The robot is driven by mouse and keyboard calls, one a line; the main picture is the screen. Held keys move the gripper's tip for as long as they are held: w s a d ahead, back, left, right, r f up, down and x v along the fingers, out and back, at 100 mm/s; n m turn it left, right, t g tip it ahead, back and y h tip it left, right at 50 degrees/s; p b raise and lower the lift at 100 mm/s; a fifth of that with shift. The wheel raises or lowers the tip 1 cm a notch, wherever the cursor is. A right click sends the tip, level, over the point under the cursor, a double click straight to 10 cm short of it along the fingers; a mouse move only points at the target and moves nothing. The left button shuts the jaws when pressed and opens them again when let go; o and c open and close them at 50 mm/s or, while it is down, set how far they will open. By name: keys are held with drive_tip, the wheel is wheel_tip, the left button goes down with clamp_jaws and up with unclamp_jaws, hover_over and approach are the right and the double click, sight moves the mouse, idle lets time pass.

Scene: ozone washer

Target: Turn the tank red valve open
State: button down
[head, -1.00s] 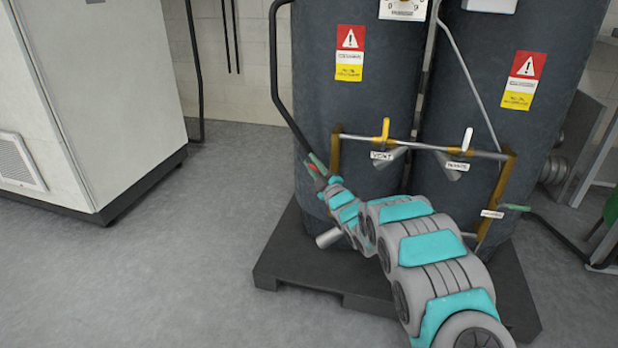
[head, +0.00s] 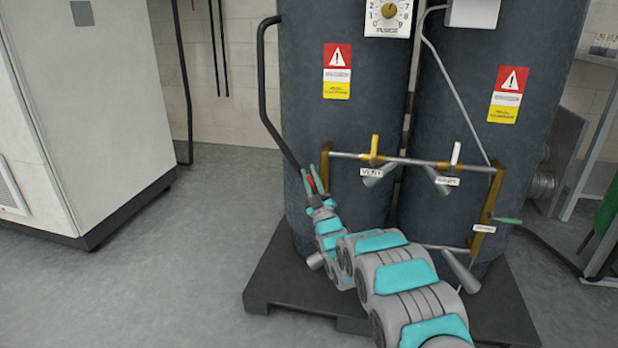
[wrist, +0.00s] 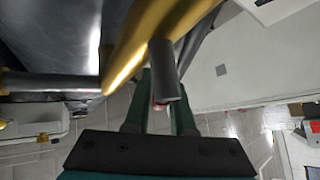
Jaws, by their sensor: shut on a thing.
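The red valve handle (head: 310,184) is at the left end of the pipe frame on the dark tank (head: 365,95). Only a small red part shows between the green fingers of my gripper (head: 308,172). My gripper points up and is shut on the red handle. How far the handle is turned cannot be told.
A yellow valve (head: 374,148), a white valve (head: 455,153) and a green valve (head: 508,221) sit on the same frame. A black hose (head: 264,90) runs down close to my gripper. A white cabinet (head: 90,110) stands left, with clear floor between.

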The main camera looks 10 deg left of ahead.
drive_tip(key=c, duration=0.8)
unclamp_jaws()
drive_tip(key=shift+o, duration=0.2)
